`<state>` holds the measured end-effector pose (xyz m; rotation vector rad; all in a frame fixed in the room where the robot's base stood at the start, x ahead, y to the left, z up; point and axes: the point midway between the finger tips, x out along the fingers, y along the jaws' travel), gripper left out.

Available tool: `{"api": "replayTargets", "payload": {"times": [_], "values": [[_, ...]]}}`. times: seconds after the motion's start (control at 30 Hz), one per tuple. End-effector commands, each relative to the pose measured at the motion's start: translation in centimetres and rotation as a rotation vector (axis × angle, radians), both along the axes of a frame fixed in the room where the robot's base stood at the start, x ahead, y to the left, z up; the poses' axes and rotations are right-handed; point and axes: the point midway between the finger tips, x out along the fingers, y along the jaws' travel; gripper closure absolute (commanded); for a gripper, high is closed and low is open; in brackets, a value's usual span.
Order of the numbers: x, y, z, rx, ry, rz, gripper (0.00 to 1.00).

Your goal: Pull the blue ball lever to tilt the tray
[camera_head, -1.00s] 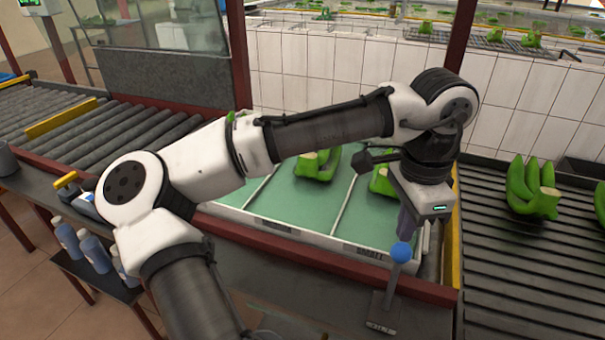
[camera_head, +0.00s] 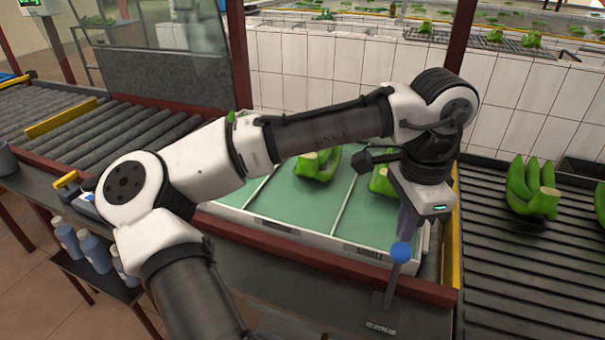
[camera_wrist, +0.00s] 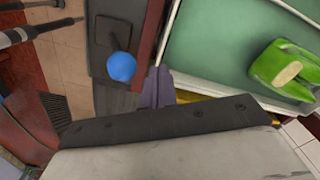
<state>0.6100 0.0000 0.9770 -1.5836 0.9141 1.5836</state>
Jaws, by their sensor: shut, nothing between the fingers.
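The blue ball lever (camera_head: 401,252) stands near the front edge of the tray, its grey stem running down to a flat base plate on the dark bench. The ball also shows in the wrist view (camera_wrist: 121,67). The green tray (camera_head: 275,205) has white walls and dividers and holds green banana bunches (camera_head: 317,165). My gripper (camera_head: 406,232) points down just behind and above the ball. It is shut and empty, and its fingertips are partly hidden by the ball. In the wrist view the purple-grey fingers (camera_wrist: 156,90) are beside the ball; contact cannot be told.
A roller conveyor (camera_head: 110,140) lies at left. A slatted rack with banana bunches (camera_head: 532,187) stands at right, beyond a yellow rail (camera_head: 456,240). Bottles (camera_head: 95,252) stand on a low shelf at lower left. A red post (camera_head: 457,40) rises behind my arm.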

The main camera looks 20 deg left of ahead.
Motion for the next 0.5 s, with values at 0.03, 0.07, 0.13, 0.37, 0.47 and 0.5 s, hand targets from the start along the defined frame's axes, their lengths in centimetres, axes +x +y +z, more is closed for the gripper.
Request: {"api": "replayTargets", "payload": {"times": [0.03,0.07,0.13,0.37,0.47,0.5], "values": [[0.0,0.0,-0.1,0.0,0.0,0.0,1.0],[0.0,0.0,-0.1,0.0,0.0,0.0,1.0],[0.0,0.0,-0.3,-0.001,0.001,0.0,1.0],[0.0,0.0,-1.4,-0.001,0.002,-0.002,1.0],[0.0,0.0,-1.9,-0.001,0.0,-0.001,1.0],[0.0,0.0,-2.1,-0.001,0.0,-0.001,1.0]]}}
